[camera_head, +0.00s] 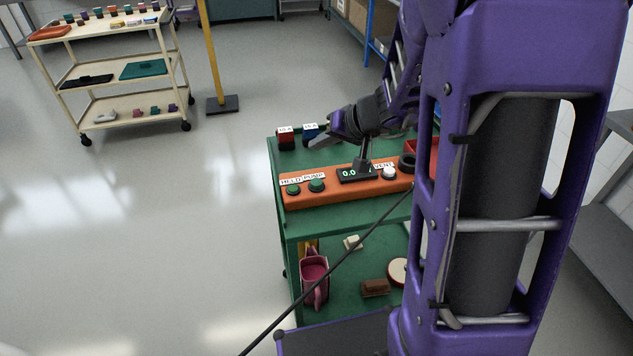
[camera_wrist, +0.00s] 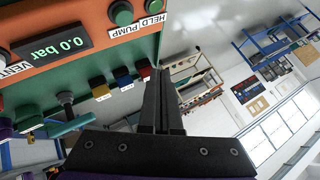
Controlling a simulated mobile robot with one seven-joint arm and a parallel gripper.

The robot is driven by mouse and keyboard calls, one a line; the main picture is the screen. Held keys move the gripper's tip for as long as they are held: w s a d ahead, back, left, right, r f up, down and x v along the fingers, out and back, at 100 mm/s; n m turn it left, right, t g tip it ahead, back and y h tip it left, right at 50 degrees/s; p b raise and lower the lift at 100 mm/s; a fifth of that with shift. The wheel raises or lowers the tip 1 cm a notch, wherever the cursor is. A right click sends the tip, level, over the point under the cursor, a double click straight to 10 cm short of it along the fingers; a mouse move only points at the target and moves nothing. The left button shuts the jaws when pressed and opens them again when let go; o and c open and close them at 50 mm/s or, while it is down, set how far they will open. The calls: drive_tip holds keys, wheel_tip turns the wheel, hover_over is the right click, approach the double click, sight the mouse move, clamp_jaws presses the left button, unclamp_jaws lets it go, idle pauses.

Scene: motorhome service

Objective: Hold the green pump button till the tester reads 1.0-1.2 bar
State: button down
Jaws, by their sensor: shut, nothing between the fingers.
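The orange tester panel (camera_head: 340,193) lies on the green cart. Its dark display (camera_head: 350,174) reads 0.0, and "0.0 bar" shows in the wrist view (camera_wrist: 52,47). The green pump button (camera_head: 316,186) sits by the PUMP label; it also shows in the wrist view (camera_wrist: 121,12). A second green button (camera_head: 293,190) sits beside it by the HELD label. A white button (camera_head: 389,172) is by the VENT label. My gripper (camera_head: 318,143) is shut and empty behind the panel, apart from the buttons. Its closed fingers (camera_wrist: 161,75) fill the middle of the wrist view.
A red block (camera_head: 286,139) and a blue block (camera_head: 310,134) with labels stand at the cart's back, close to my gripper. The lower shelf holds a pink jug (camera_head: 314,278) and small items. A cream trolley (camera_head: 105,75) and yellow post (camera_head: 211,55) stand farther left.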

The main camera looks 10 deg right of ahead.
drive_tip(key=b, duration=0.5)
hover_over(320, 185)
wheel_tip(320, 185, down, 7)
drive_tip(key=shift+w+f, duration=0.1)
drive_tip(key=shift+f+b, duration=0.55)
drive_tip(key=shift+b, duration=0.25)
drive_tip(key=shift+f, duration=0.15)
idle(1.0)
drive_tip(key=shift+f+b, duration=0.3)
drive_tip(key=shift+b, duration=0.55)
drive_tip(key=shift+f+b, duration=0.45)
drive_tip(key=shift+b, duration=0.05)
idle(1.1)
drive_tip(key=shift+r, duration=0.15)
idle(0.8)
drive_tip(key=shift+r+p, duration=0.4)
drive_tip(key=shift+r, duration=0.35)
drive_tip(key=shift+r+p, duration=1.4)
drive_tip(key=shift+r, duration=1.15)
